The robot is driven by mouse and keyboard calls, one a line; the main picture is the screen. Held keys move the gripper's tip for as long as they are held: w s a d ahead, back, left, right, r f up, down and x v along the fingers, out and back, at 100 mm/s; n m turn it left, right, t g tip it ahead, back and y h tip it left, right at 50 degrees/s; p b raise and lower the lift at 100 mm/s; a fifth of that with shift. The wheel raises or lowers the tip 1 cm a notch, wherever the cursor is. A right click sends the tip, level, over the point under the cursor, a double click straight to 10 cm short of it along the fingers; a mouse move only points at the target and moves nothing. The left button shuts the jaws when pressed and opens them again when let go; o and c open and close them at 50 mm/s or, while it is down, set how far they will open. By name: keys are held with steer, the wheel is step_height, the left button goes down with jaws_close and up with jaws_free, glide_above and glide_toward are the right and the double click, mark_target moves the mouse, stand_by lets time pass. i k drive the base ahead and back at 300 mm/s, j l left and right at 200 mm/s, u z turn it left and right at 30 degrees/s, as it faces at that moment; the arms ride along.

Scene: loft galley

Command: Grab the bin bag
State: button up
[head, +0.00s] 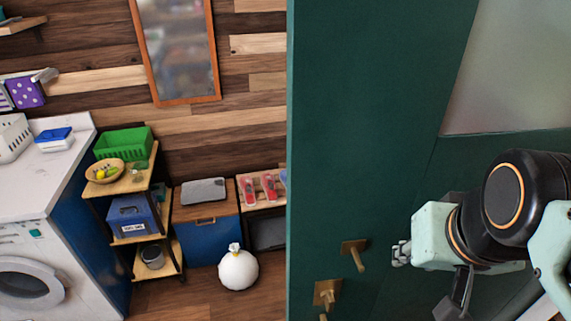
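A white tied bin bag (238,270) stands on the wooden floor, left of the green panel and in front of a blue cabinet. Its knotted top points up. My gripper (400,253) is at the right of the head view, in front of the dark green panel and well apart from the bag. It points left, and its fingers are small and partly hidden, so I cannot tell whether they are open or shut.
The tall green panel (345,130) with wooden handles stands between my gripper and the bag in the picture. A shelf cart (130,186) and a washing machine (45,262) stand left of the bag. The blue cabinet (208,243) is behind it. Some floor around the bag is clear.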

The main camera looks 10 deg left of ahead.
mark_target(238, 270)
steer(key=z, duration=1.8)
steer(key=k+j+z, duration=0.1)
steer(key=z, duration=0.3)
steer(key=k+z, duration=0.25)
steer(key=z, duration=0.15)
steer(key=k+z, duration=0.95)
steer(key=z, duration=0.15)
steer(key=k+z, duration=0.5)
steer(key=z, duration=0.2)
steer(key=k+z, duration=0.15)
steer(key=z, duration=0.2)
steer(key=k+z, duration=0.15)
steer(key=z, duration=0.2)
steer(key=k+z, duration=0.15)
steer(key=z, duration=0.2)
steer(key=k+j+z, duration=0.1)
steer(key=z, duration=0.2)
steer(key=k+z, duration=0.2)
steer(key=z, duration=0.15)
